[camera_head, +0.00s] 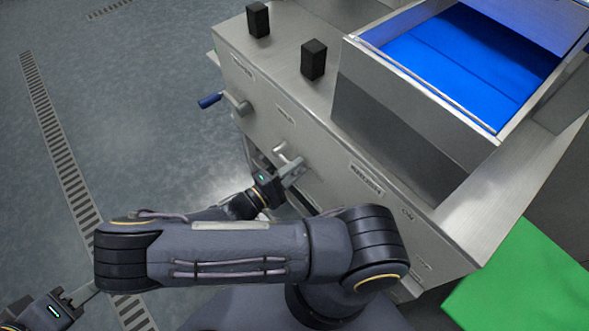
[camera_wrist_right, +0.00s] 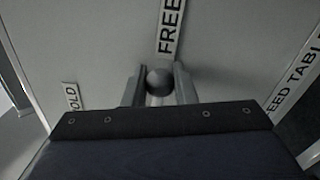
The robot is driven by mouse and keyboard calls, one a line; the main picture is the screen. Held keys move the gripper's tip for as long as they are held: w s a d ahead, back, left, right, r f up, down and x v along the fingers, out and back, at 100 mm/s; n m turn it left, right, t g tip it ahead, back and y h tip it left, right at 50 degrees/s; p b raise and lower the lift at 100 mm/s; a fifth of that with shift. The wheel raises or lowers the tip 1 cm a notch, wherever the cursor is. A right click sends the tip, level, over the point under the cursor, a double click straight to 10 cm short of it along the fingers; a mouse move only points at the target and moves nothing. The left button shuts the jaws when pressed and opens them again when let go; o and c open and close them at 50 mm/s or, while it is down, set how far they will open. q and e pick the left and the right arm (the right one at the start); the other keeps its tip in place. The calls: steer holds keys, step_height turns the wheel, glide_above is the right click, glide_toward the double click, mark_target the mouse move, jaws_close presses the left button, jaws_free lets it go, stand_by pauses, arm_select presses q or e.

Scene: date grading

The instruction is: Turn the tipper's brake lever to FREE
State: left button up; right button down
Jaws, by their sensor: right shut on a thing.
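The brake lever's round dark knob (camera_wrist_right: 159,80) sits between the two fingers of my right gripper (camera_wrist_right: 158,92), which is shut on it. The FREE label (camera_wrist_right: 171,28) is directly beyond the knob, and the partly cut HOLD label (camera_wrist_right: 71,97) is off to the left. In the head view, my right gripper (camera_head: 293,171) is at the tipper's steel front panel, beside a pale metal lever part (camera_head: 284,151); the knob is hidden there. My left gripper (camera_head: 74,303) is at the lower left, away from the machine, its finger opening unclear.
A blue-handled crank (camera_head: 211,100) sticks out of the panel further left. Two black blocks (camera_head: 258,20) (camera_head: 313,60) stand on the steel top. A blue-lined bin (camera_head: 440,65) is at the upper right, a green surface (camera_head: 525,285) at the lower right. Open floor lies left.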

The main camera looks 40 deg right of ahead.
steer(key=shift+f, duration=0.25)
stand_by(0.3)
steer(key=c, duration=1.2)
jaws_free()
steer(key=shift+a, duration=0.1)
steer(key=a, duration=0.7)
steer(key=shift+s+a, duration=0.3)
steer(key=shift+f, duration=0.1)
